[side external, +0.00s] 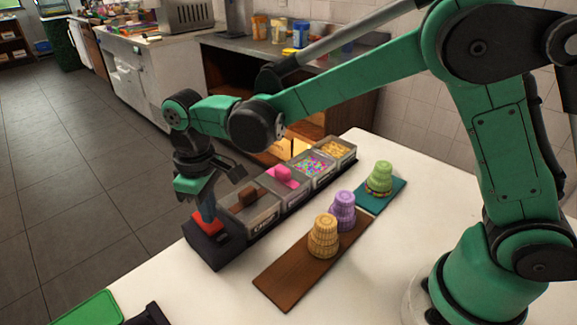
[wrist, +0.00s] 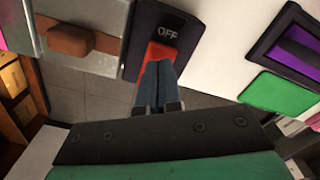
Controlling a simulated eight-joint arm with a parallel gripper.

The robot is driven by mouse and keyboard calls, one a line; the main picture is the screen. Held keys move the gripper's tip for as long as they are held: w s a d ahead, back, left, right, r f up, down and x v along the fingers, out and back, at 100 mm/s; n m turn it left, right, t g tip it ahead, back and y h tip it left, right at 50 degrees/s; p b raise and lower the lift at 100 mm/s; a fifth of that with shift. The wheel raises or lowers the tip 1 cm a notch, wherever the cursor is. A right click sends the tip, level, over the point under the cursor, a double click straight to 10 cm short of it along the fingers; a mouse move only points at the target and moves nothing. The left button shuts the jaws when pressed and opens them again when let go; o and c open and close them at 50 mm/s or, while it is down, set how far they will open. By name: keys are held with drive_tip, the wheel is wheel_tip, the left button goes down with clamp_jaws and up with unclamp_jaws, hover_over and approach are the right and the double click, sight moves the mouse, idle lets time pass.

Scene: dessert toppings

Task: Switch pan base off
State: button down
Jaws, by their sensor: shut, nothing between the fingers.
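The pan base (side external: 218,246) is a black unit at the near end of the row of topping pans. It carries a red switch (side external: 207,222), which also shows in the wrist view (wrist: 160,50) just below a white "OFF" label. My gripper (side external: 202,208) is shut and points down at the red switch. In the wrist view the closed fingertips (wrist: 158,66) overlap the lower part of the switch. I cannot tell for sure whether they touch it or how far it is tilted.
Pans with brown (side external: 248,195), pink (side external: 282,178), multicoloured (side external: 316,166) and yellow toppings run behind the base. A brown board (side external: 282,281) holds yellow and purple cup-shaped desserts; a teal board (side external: 385,198) holds a green one. A green board (side external: 95,309) lies at the near left.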

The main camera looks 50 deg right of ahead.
drive_tip(key=shift+r, duration=3)
drive_tip(key=shift+d+r, duration=0.1)
drive_tip(key=shift+d, duration=0.05)
drive_tip(key=s+d+m+t, duration=0.6)
drive_tip(key=s+d, duration=0.4)
drive_tip(key=d, duration=0.4)
drive_tip(key=shift+r+t, duration=0.25)
drive_tip(key=shift+t, duration=0.25)
drive_tip(key=shift+d, duration=0.1)
